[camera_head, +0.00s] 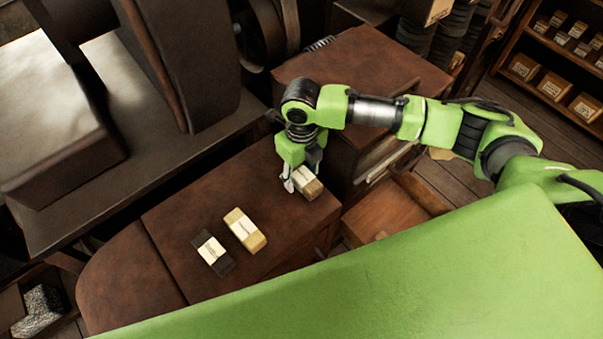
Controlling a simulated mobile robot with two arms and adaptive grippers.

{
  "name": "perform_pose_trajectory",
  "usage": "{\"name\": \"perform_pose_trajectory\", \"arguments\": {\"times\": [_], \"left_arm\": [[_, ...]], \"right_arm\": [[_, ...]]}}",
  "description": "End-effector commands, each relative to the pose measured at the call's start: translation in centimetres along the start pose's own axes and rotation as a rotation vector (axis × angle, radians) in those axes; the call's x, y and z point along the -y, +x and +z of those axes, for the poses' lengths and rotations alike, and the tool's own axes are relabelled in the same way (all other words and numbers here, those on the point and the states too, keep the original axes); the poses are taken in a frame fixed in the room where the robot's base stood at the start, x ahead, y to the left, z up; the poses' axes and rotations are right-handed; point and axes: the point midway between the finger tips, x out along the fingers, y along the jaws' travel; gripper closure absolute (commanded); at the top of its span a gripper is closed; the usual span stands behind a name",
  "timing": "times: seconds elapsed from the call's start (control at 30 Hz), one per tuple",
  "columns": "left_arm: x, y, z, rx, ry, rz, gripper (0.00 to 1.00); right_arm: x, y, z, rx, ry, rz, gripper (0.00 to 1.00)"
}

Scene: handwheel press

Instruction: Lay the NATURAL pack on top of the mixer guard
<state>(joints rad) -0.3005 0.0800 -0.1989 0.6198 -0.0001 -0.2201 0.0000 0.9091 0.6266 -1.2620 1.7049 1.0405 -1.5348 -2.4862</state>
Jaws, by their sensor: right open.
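Three wrapped packs show in the head view, with labels too small to read, so I cannot tell which is NATURAL. One tan pack with a pale band (309,184) lies at the right end of a reddish-brown top (165,225). A second tan pack (245,229) and a dark pack with a pale label (212,253) lie side by side further left. My right gripper (299,178) points down at the first tan pack, open; its fingers partly hide the pack, and contact is unclear. I cannot tell for sure which surface is the mixer guard. My left gripper is out of view.
Dark machinery with a large grey block (60,145) stands at the left. A brown cabinet (365,58) is behind my right arm. A shelf with small boxes (553,86) is at the top right. The top is clear between the packs.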

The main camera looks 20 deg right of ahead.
Motion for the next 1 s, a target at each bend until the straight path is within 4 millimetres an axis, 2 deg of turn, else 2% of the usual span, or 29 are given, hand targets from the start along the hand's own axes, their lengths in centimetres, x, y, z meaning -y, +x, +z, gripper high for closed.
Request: {"name": "perform_pose_trajectory", "arguments": {"times": [0.17,0.4,0.6,0.77,1.0], "left_arm": [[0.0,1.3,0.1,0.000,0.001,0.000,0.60],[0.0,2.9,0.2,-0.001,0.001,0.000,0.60],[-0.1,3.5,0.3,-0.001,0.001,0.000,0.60],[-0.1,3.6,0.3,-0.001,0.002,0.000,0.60],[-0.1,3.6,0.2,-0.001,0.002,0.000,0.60]], "right_arm": [[0.0,-2.6,0.2,0.008,-0.002,0.000,0.53],[0.1,-7.9,0.2,0.007,0.000,-0.001,0.53],[0.0,-10.9,0.1,0.004,0.000,0.000,0.53],[0.0,-11.8,0.1,0.002,0.000,0.000,0.53],[0.0,-11.9,0.1,0.001,0.001,0.000,0.53]]}}
